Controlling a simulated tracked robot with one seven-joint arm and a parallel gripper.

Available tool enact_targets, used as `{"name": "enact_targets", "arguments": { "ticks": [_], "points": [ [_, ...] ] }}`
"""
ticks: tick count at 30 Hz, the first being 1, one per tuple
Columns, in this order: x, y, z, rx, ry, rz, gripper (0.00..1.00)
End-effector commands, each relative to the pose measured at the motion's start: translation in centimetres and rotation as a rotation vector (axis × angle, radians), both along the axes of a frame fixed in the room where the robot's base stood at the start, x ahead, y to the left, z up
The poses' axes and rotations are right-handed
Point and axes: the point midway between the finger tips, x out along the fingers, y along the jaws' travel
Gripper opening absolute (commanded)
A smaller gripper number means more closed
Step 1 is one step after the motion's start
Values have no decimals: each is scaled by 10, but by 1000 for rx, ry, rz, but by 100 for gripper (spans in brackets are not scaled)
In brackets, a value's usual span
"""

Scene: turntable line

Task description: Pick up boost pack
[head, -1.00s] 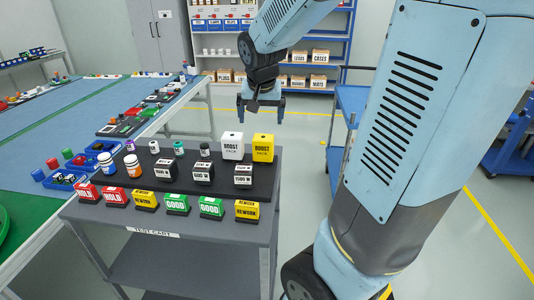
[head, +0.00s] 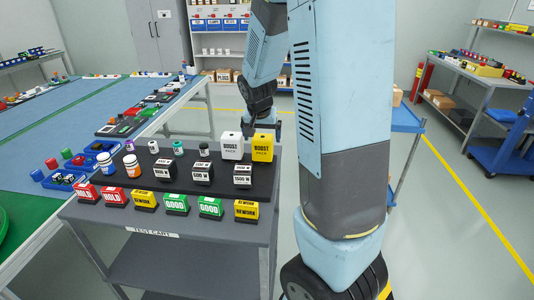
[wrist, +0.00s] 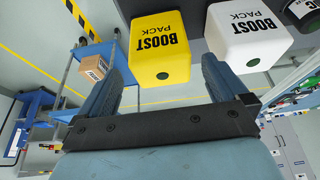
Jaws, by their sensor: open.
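Two boost packs stand at the back right of the black tray on the test cart. One is a yellow boost pack (head: 263,148), also large in the wrist view (wrist: 160,48). The other is a white boost pack (head: 231,146), to its left in the head view and to its right in the wrist view (wrist: 248,36). My gripper (head: 261,124) is open just behind and above the packs, partly hidden by them. In the wrist view its two fingers (wrist: 166,82) are spread, with the yellow pack beyond the gap between them. Nothing is held.
The black tray (head: 215,185) also holds weights, bottles and vials, with HOLD, REWORK and GOOD blocks along the front of the test cart (head: 185,246). A long blue-topped table (head: 60,125) stands left. Open floor and a blue cart (head: 406,118) lie right.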

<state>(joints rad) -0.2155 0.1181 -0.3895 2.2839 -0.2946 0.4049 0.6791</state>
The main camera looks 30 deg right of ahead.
Motion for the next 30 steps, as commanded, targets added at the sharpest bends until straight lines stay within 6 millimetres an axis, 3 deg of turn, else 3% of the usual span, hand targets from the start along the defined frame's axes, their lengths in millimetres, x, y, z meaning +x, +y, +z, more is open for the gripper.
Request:
{"name": "enact_targets", "arguments": {
  "ticks": [8, 21, 30],
  "points": [
    [4, -3, -12, 0, 0, -1, 100],
    [21, -14, -52, -1, 1, 0, 100],
    [22, -15, -55, 0, 0, -1, 100]
  ]
}}
